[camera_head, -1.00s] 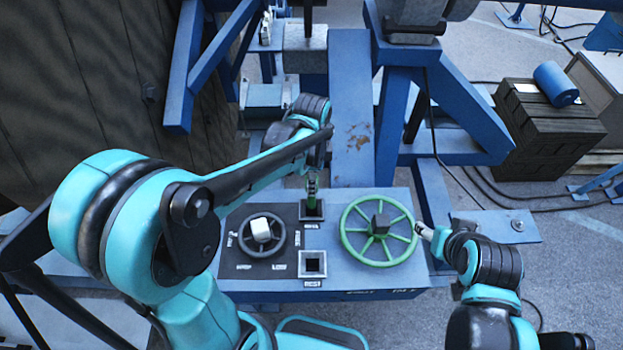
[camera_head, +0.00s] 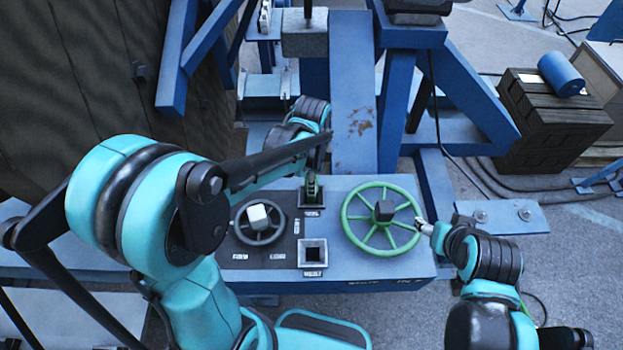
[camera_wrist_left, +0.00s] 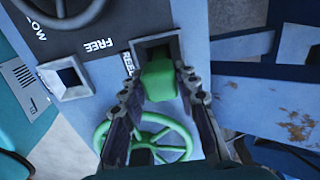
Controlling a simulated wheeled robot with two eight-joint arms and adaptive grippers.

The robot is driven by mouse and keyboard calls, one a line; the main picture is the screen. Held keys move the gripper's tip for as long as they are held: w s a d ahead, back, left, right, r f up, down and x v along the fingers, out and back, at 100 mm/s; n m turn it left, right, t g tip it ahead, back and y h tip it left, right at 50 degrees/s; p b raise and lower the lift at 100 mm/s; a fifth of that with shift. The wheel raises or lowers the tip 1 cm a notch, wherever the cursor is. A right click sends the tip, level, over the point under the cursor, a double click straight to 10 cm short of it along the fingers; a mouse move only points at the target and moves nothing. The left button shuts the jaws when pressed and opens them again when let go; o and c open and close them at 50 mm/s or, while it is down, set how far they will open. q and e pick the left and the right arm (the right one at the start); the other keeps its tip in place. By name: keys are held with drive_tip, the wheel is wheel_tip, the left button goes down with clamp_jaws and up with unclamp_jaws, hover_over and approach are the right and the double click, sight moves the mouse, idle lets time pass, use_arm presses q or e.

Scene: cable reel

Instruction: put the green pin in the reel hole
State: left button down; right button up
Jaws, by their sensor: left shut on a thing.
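The green pin (camera_wrist_left: 160,80) is between the fingers of my left gripper (camera_wrist_left: 157,92), which is shut on it. In the head view the pin (camera_head: 311,188) is at the upper socket of the panel, the reel hole (camera_head: 317,207). In the left wrist view the pin's green block covers part of the dark reel hole (camera_wrist_left: 150,49), beside the letters "REE". How deep the pin sits in it is hidden. My right gripper (camera_head: 421,225) is at the right rim of the green wheel (camera_head: 349,238). Whether its jaws grip the rim is too small to tell.
A second square socket (camera_head: 313,253) lies empty below the reel hole. A dark handwheel (camera_head: 258,237) with a pale block at its hub is left of the holes. A blue beam (camera_head: 352,95) rises behind the panel. A dark crate (camera_head: 545,125) stands at the far right.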

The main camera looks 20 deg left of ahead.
use_arm(q)
drive_tip(key=shift+f+b, duration=1.4)
drive_tip(key=shift+f, duration=0.35)
drive_tip(key=c, duration=1.1)
unclamp_jaws()
drive_tip(key=shift+o, duration=0.2)
wheel_tip(320, 180, up, 12)
drive_tip(key=shift+r, duration=0.1)
drive_tip(key=shift+s, duration=0.1)
